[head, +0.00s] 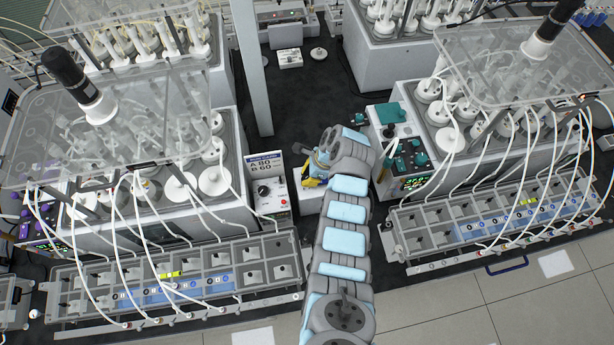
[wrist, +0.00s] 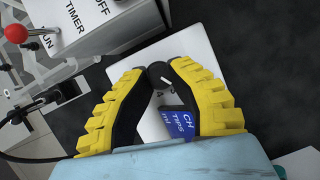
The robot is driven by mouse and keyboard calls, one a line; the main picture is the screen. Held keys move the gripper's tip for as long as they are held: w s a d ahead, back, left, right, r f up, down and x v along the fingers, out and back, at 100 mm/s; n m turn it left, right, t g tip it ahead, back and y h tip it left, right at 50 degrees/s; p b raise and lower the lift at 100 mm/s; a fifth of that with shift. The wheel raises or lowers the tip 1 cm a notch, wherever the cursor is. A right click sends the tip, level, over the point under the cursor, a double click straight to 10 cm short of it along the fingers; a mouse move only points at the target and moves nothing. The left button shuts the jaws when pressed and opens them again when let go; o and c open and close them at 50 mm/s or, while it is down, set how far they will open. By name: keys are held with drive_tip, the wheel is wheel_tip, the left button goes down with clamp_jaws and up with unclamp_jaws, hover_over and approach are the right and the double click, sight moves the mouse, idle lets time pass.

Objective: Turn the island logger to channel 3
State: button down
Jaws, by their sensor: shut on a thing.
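The logger, a white box (wrist: 132,77) with a blue label (wrist: 180,124) reading "CH TIPS", lies under my gripper in the wrist view. It has a round black knob (wrist: 164,73) with a pale pointer line; a "4" shows near it. My gripper (wrist: 160,72) has yellow-backed, black-padded fingers, shut on the knob from both sides. Part of the knob and most of the dial markings are hidden by the fingers. In the head view my gripper (head: 314,176) is over the white box (head: 309,203), between the two reactor benches; the knob is hidden there.
Left of my gripper stands a control box (head: 271,195) with a black dial and a sign (head: 264,163) reading "A 80 B 60". The wrist view shows a red-knobbed lever (wrist: 16,33) and a "TIMER" panel (wrist: 90,25) close by. Tubed racks (head: 180,275) flank my arm.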

drive_tip(key=c, duration=0.8)
unclamp_jaws()
drive_tip(key=shift+f, duration=0.1)
drive_tip(key=v, duration=1.2)
